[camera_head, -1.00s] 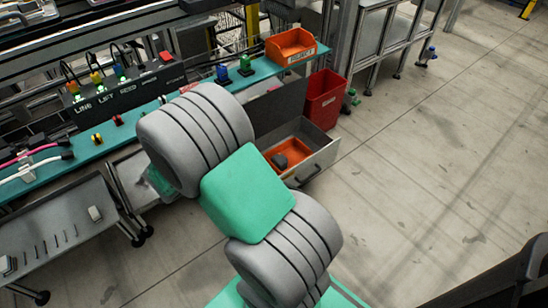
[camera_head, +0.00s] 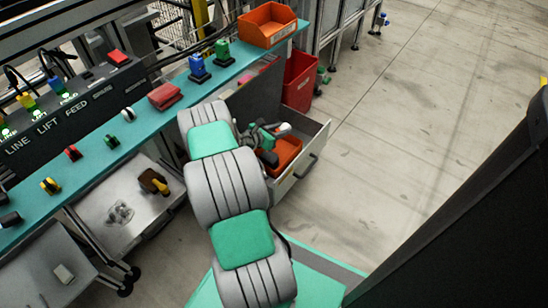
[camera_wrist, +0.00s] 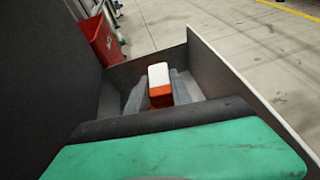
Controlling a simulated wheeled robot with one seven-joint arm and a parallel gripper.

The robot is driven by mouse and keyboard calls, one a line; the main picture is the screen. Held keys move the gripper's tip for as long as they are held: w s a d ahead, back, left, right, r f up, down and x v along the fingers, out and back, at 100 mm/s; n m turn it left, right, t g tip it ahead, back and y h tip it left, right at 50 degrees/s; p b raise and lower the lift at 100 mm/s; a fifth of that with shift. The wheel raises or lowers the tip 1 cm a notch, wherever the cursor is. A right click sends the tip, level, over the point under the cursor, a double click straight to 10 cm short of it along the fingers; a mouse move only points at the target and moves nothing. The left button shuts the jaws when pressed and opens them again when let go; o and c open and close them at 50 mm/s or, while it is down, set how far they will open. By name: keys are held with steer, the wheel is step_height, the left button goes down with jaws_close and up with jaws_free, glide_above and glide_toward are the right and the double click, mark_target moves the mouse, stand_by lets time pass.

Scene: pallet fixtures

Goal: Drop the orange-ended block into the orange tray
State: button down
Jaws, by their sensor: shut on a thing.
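In the head view, my gripper (camera_head: 268,133) is over the open drawer, beside and partly above the orange tray (camera_head: 288,152) lying in it. In the wrist view, my gripper (camera_wrist: 160,92) is shut on the orange-ended block (camera_wrist: 159,76), with a grey finger on each side. The block has a white upper face and an orange end. In the head view, a small white patch at the gripper tip (camera_head: 284,128) seems to be the block. My arm hides part of the tray.
The drawer wall (camera_head: 302,165) and its handle stand close to my gripper. A red bin (camera_head: 299,80) stands behind the drawer. An orange open bin (camera_head: 268,25) sits on the teal bench (camera_head: 130,133), with blue and green parts beside it. Floor to the right is clear.

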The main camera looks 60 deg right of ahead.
step_height(320, 180, down, 4)
steer(key=b, duration=0.3)
steer(key=shift+f, duration=0.2)
steer(key=c, duration=1.1)
jaws_free()
steer(key=shift+o, duration=0.2)
steer(key=p+v, duration=0.3)
steer(key=v, duration=0.5)
steer(key=shift+p, duration=0.4)
